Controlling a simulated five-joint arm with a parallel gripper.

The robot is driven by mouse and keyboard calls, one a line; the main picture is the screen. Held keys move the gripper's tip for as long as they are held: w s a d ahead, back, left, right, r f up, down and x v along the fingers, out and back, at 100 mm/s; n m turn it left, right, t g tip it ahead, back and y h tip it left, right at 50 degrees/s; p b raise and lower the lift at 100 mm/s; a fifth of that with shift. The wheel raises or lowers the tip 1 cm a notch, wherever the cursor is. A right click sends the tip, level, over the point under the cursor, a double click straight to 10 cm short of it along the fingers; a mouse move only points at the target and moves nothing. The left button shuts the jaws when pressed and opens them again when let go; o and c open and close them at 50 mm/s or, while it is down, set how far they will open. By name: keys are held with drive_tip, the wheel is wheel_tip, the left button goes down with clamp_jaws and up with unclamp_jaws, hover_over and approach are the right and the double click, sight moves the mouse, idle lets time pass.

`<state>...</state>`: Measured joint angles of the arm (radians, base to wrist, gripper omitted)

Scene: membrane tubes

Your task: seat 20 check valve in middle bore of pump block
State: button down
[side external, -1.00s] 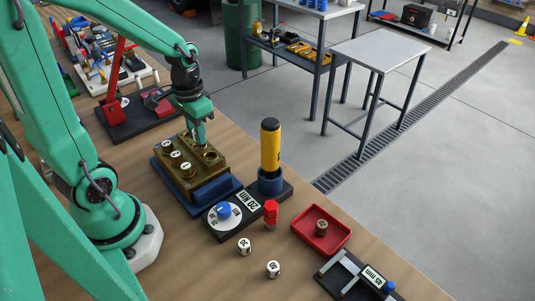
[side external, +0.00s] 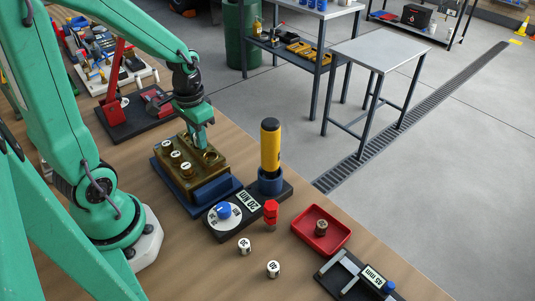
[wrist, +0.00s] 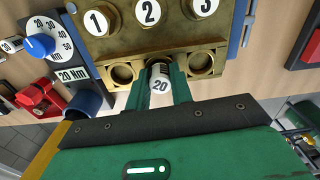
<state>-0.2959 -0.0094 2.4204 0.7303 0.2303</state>
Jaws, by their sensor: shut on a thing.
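The brass pump block (side external: 215,171) sits on a blue base on the bench. In the wrist view its block (wrist: 150,45) has three numbered caps and a row of three bores. My gripper (side external: 197,150) is over the block, pointing down. In the wrist view my gripper (wrist: 161,88) is shut on the white-topped 20 check valve (wrist: 160,84), one green finger on each side. The valve is in line with the middle bore, between the open left bore (wrist: 121,73) and right bore (wrist: 199,62). I cannot tell how far its lower end is in the bore.
A torque stand (side external: 253,203) with a yellow-and-black driver (side external: 270,150) stands close right of the block. Loose valves (side external: 245,246) (side external: 273,269) and a red tray (side external: 306,236) are in front. A red-lever press (side external: 114,85) is behind.

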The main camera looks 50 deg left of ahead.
drive_tip(key=shift+f, duration=0.1)
drive_tip(key=c, duration=1.1)
unclamp_jaws()
drive_tip(key=shift+c, duration=0.2)
drive_tip(key=shift+r, duration=4)
drive_tip(key=shift+r, duration=0.1)
drive_tip(key=c, duration=0.7)
drive_tip(key=shift+r, duration=0.2)
clamp_jaws()
drive_tip(key=shift+r+n, duration=0.2)
drive_tip(key=shift+n, duration=0.2)
